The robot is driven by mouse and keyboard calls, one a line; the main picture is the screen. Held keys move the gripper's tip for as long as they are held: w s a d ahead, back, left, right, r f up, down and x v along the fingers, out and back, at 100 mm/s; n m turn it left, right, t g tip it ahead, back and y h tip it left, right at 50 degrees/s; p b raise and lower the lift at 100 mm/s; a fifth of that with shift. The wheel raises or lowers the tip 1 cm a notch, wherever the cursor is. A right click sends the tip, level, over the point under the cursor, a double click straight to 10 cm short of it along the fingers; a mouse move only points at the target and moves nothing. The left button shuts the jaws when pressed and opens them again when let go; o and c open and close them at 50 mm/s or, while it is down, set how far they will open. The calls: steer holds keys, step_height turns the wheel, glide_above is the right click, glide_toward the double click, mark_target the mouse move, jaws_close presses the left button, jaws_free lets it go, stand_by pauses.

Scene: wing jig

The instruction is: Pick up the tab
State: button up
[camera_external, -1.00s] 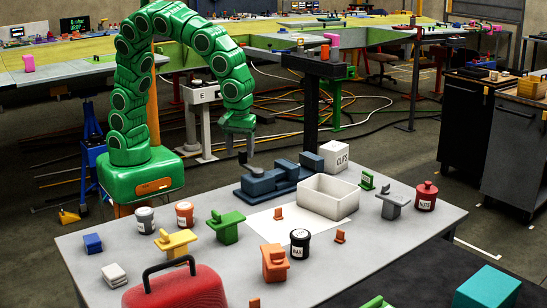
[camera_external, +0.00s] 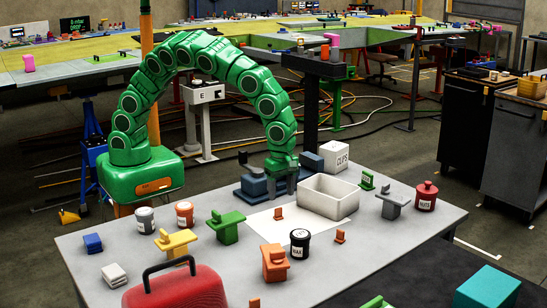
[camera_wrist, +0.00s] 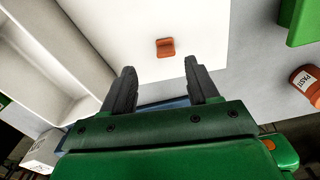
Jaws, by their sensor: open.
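A small orange tab (camera_external: 278,213) stands on a white sheet on the grey table. It also shows in the wrist view (camera_wrist: 165,47), a little beyond and between my fingertips. Another small orange piece (camera_external: 340,236) of similar look stands on the bare table to the right. My gripper (camera_external: 283,188) is open and empty. It points down above the dark blue fixture, behind the tab and apart from it. In the wrist view my gripper (camera_wrist: 160,68) shows two dark fingers spread apart.
A white open bin (camera_external: 328,197) stands close to the right of my gripper. A dark blue fixture (camera_external: 254,186) lies under and beside it. A green bracket (camera_external: 227,226), a black jar (camera_external: 299,244) and an orange block (camera_external: 274,262) stand around the white sheet (camera_external: 262,222).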

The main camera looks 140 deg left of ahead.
mark_target(278, 208)
steer(key=shift+s+d+f, duration=0.1)
steer(key=shift+d+f, duration=0.1)
steer(key=shift+f, duration=1.55)
steer(key=shift+s+d+f, duration=0.1)
steer(key=shift+d+f, duration=0.1)
steer(key=shift+f, duration=1.5)
jaws_close()
